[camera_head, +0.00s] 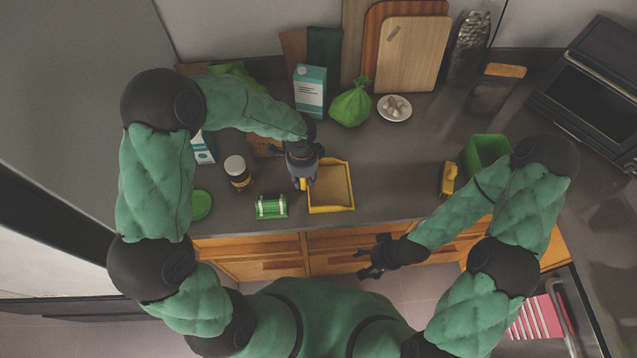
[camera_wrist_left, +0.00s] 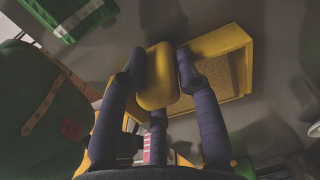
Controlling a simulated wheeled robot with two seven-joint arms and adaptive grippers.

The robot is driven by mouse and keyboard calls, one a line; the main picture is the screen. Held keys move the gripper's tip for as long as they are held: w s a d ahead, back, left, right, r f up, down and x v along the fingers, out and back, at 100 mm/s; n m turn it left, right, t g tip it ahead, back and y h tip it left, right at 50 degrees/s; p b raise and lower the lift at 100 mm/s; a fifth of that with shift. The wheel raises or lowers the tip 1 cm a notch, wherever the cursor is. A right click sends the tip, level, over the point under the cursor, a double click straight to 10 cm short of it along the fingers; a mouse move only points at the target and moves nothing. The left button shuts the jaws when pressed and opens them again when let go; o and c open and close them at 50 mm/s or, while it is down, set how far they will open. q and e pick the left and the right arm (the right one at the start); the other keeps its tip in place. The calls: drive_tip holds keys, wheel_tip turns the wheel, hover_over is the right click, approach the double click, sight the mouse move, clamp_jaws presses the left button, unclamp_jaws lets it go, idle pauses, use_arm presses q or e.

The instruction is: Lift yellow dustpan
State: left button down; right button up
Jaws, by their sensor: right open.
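The yellow dustpan (camera_head: 345,207) is on the grey counter, its open tray showing a tan inside. It also shows in the left wrist view (camera_wrist_left: 239,41). My left gripper (camera_head: 304,182) is over its left side, at the handle. In the left wrist view the dark fingers of my left gripper (camera_wrist_left: 160,66) stand on both sides of the yellow handle (camera_wrist_left: 158,82). Whether they press on it is not clear. I cannot tell whether the dustpan is clear of the counter. My right gripper (camera_head: 371,260) is open and empty, in front of the counter edge, away from the dustpan.
A green-and-white item (camera_head: 271,206) lies just left of the dustpan, with a brown jar (camera_head: 239,174) beyond it. A green bag (camera_head: 351,104) and a white bowl (camera_head: 394,117) stand behind. A yellow item (camera_head: 448,180) and a green bin (camera_head: 485,153) are to the right. The counter between is clear.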

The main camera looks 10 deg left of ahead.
use_arm(q)
drive_tip(key=shift+r, duration=0.1)
idle(0.3)
drive_tip(key=shift+r, duration=1.35)
drive_tip(key=shift+d+r, duration=0.1)
drive_tip(key=shift+r, duration=0.25)
drive_tip(key=s+d+r+p, duration=0.1)
drive_tip(key=s+d+r, duration=0.8)
drive_tip(key=shift+s+d+r, duration=0.2)
drive_tip(key=shift+s+d, duration=0.15)
drive_tip(key=shift+r+p, duration=0.1)
drive_tip(key=shift+p, duration=0.25)
